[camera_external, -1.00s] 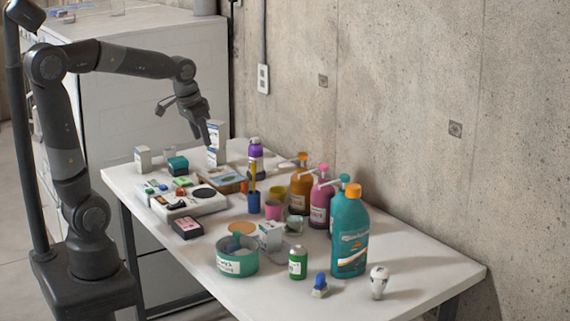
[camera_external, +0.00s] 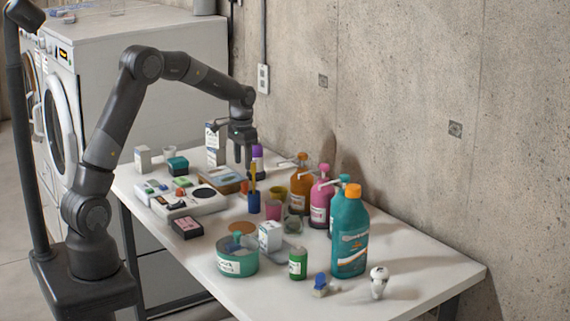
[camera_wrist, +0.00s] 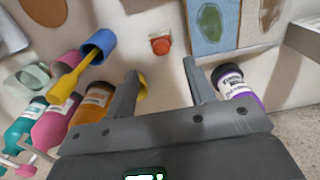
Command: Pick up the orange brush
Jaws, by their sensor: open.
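A yellow-orange brush (camera_external: 253,177) stands in a blue cup (camera_external: 254,203) near the middle of the table. In the wrist view the brush (camera_wrist: 66,82) leans out of the blue cup (camera_wrist: 99,43), left of my fingers. My gripper (camera_external: 243,160) points down, above and slightly behind the brush. In the wrist view my gripper (camera_wrist: 161,68) is open, with nothing between its fingers. A small orange-red item (camera_wrist: 160,45) shows just beyond the fingertips.
A purple bottle (camera_wrist: 237,88) stands close to the right finger. Orange (camera_external: 301,187), pink (camera_external: 320,206) and teal (camera_external: 350,238) bottles line the wall side of the table. A pink cup (camera_external: 273,210) stands beside the blue cup. The front right tabletop (camera_external: 430,262) is mostly clear.

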